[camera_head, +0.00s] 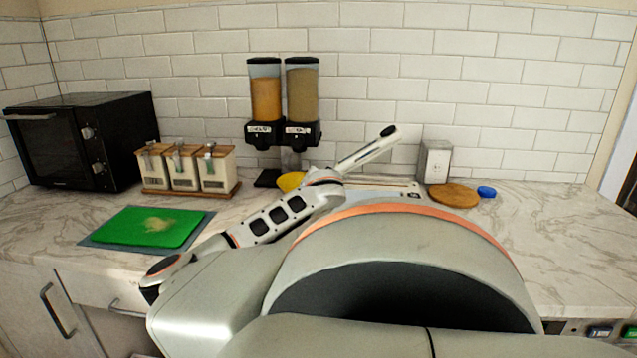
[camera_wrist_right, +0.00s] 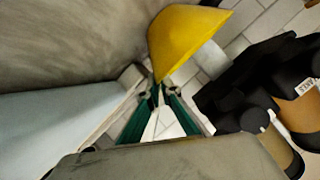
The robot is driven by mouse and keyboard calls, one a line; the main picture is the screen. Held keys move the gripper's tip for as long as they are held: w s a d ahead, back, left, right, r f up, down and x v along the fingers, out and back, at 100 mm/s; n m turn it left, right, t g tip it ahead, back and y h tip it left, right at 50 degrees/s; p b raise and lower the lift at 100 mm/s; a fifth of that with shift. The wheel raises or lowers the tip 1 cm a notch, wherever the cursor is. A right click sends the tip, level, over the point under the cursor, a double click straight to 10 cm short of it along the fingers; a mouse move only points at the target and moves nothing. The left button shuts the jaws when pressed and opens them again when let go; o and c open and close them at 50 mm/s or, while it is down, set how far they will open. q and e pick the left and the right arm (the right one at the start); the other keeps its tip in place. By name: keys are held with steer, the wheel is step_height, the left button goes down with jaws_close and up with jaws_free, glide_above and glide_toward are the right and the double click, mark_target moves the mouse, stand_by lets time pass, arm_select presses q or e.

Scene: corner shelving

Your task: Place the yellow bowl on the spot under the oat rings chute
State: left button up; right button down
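The yellow bowl (camera_head: 290,181) shows in the head view at the foot of the dispensers, partly hidden behind my arm. In the right wrist view the bowl (camera_wrist_right: 185,42) is tilted in the picture, and its rim meets the fingertips of my right gripper (camera_wrist_right: 157,94). The green fingers close together on that rim. The dispenser pair has a left chute (camera_head: 265,134) with orange-tan contents and a right chute (camera_head: 301,134) with browner contents. A dark pad (camera_head: 267,178) lies below the left chute. My left gripper is not in view.
Three lidded canisters (camera_head: 184,167) and a black oven (camera_head: 80,142) stand to the left. A green cutting board (camera_head: 142,228) lies in front of them. A metal box (camera_head: 435,161), a round wooden board (camera_head: 453,195) and a blue object (camera_head: 486,192) are at the right.

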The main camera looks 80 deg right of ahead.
steer(key=shift+f, duration=0.1)
steer(key=c, duration=2.3)
jaws_free()
steer(key=shift+a, duration=0.1)
steer(key=shift+r, duration=0.25)
steer(key=v, duration=1.2)
steer(key=shift+f, duration=0.15)
